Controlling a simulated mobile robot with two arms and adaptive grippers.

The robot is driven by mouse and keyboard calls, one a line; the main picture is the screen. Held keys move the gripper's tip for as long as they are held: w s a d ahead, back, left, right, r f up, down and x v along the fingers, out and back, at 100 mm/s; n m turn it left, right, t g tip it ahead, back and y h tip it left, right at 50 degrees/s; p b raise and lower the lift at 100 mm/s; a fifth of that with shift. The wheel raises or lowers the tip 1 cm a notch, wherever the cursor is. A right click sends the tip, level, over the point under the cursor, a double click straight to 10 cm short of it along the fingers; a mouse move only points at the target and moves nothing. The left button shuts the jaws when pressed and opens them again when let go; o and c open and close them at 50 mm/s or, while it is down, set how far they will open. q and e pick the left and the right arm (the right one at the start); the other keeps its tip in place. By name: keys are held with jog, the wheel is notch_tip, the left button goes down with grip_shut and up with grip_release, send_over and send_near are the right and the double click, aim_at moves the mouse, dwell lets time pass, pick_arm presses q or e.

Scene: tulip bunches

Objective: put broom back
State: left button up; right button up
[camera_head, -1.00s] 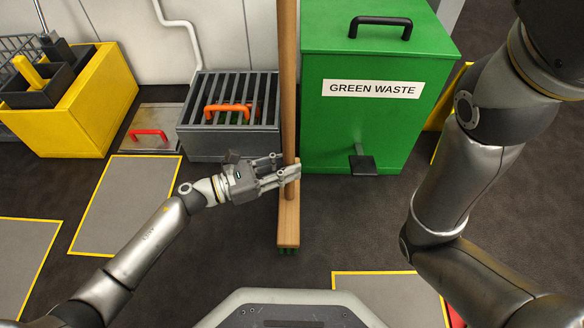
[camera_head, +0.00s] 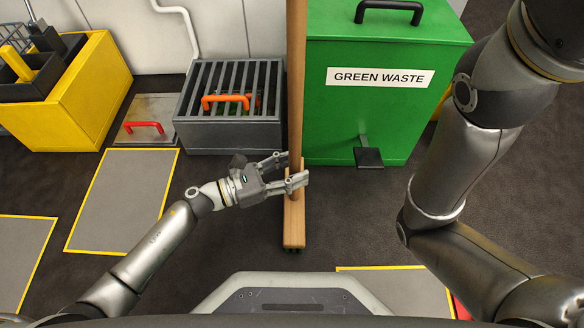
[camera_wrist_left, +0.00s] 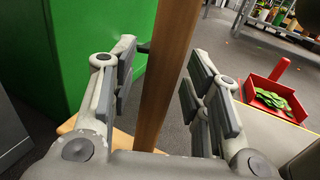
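The broom (camera_head: 297,90) stands upright on the dark floor, its long wooden handle running out of the top of the head view. Its wooden head (camera_head: 294,225) rests on the floor with green bristles below. My left gripper (camera_head: 290,170) is low on the handle, with its fingers open on either side of it. In the left wrist view, the handle (camera_wrist_left: 168,75) passes between the spread fingers of my left gripper (camera_wrist_left: 165,90), with a visible gap at least on the right side. My right arm shows at the right of the head view, but its gripper is out of view.
The green waste bin (camera_head: 383,115) with a pedal stands right behind the broom. A grey grated box (camera_head: 235,135) with an orange handle is to its left. A yellow bin (camera_head: 60,110) stands farther left. The left wrist view shows a red dustpan (camera_wrist_left: 278,98) holding green leaves.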

pick_arm(q)
jog(key=shift+r, duration=0.2)
jog(key=p+v, duration=0.4)
jog(key=v, duration=0.8)
jog(key=shift+f, duration=0.1)
